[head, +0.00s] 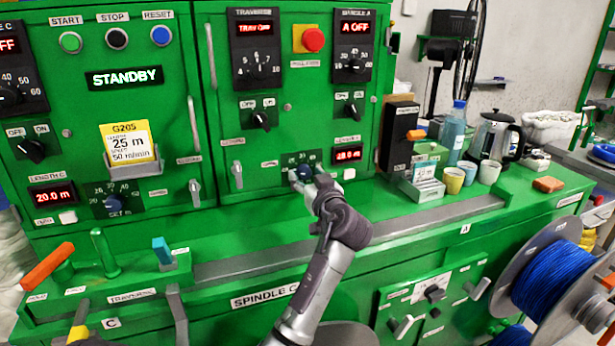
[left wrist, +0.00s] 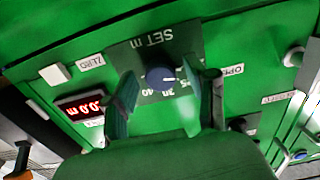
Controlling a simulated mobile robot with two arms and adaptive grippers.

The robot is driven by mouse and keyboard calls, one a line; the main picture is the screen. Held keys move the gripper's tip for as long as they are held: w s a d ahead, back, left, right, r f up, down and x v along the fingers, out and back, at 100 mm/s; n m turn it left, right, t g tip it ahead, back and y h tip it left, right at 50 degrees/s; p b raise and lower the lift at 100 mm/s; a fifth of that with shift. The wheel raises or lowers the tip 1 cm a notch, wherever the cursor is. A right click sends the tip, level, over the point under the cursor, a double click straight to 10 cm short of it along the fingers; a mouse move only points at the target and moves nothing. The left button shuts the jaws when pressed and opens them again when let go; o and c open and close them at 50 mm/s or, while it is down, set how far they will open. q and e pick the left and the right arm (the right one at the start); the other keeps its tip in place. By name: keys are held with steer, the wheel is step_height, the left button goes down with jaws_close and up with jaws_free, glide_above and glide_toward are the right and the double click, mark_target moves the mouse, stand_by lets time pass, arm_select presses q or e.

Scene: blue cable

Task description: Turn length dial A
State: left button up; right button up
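Length dial A is a dark blue round knob (left wrist: 160,77) with a white pointer mark, on a dark "SET m" plate that shows upside down in the left wrist view. In the head view the dial (head: 305,172) is partly covered by my left gripper (head: 312,184). The left gripper also shows in the left wrist view (left wrist: 168,80), its two fingers apart on either side of the knob. I cannot tell whether they touch it. My right gripper is not in view.
A similar length C dial (head: 113,204) and its display (head: 52,195) are on the left panel. A small white zero button (head: 349,174) is right of dial A. Cups (head: 454,180), a kettle (head: 497,137) and a bottle (head: 454,131) stand on the ledge at right.

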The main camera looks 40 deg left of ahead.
arm_select(q)
jaws_close()
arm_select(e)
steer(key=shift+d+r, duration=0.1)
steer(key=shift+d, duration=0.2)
arm_select(q)
steer(key=shift+m, duration=0.5)
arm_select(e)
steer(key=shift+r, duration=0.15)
arm_select(q)
steer(key=m+p, duration=0.2)
steer(key=m, duration=0.1)
steer(key=shift+r, duration=0.1)
steer(key=shift+m+p, duration=0.95)
steer(key=shift+m, duration=0.95)
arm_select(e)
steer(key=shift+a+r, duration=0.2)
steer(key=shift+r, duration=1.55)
arm_select(q)
steer(key=shift+o, duration=1)
jaws_free()
